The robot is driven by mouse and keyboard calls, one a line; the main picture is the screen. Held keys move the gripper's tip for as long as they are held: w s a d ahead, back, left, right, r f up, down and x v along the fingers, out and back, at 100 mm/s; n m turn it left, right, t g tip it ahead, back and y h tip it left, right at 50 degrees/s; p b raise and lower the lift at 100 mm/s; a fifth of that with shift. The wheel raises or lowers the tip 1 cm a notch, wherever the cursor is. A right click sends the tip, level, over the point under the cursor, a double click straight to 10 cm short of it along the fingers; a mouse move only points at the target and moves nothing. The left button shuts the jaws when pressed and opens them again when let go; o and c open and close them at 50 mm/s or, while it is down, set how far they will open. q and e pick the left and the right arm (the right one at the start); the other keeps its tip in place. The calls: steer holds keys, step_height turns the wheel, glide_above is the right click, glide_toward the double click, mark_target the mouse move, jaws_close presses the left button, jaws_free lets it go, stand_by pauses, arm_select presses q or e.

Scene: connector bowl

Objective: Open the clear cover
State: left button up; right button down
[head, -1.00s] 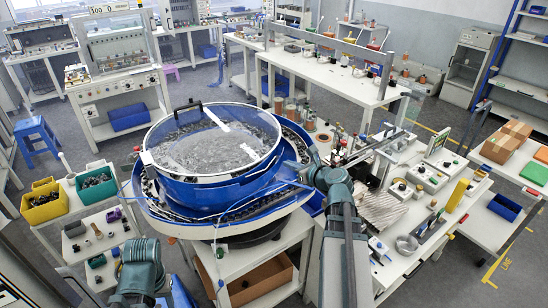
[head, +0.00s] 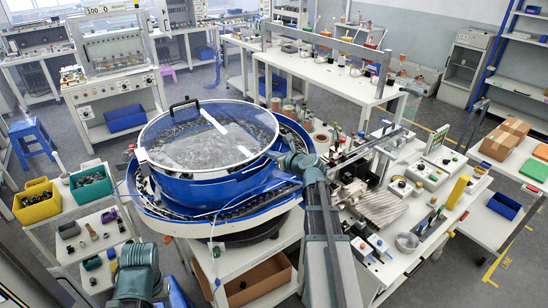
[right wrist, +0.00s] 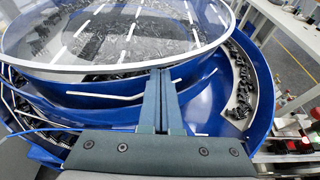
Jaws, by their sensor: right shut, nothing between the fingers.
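The clear cover (head: 215,140) is a round transparent lid with a metal rim, lying over the blue bowl (head: 215,192). A black handle (head: 184,103) stands at its far left edge. Dark small parts show through the cover, which also fills the top of the right wrist view (right wrist: 120,35). My right gripper (head: 277,156) is at the right side of the bowl, close to the cover's rim. In the right wrist view its fingers (right wrist: 160,72) are together and empty, with their tips near the rim; contact cannot be told.
A blue spiral track (right wrist: 235,85) with dark parts runs around the bowl. A cluttered white bench (head: 385,245) stands at the right. Yellow (head: 37,200) and green (head: 91,182) bins stand at the left. A cardboard box (head: 258,280) is below the bowl.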

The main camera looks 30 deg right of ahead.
steer(key=a+r+n+h+p, duration=0.1)
steer(key=a+r+n+p, duration=0.1)
steer(key=r+p, duration=0.9)
steer(key=a+r+n+h+p, duration=0.2)
steer(key=a+r+p, duration=0.3)
steer(key=r+p, duration=0.6)
steer(key=shift+s+a+r+n+t+p, duration=0.25)
steer(key=shift+r+n, duration=0.35)
steer(key=shift+r, duration=0.45)
steer(key=shift+s, duration=0.2)
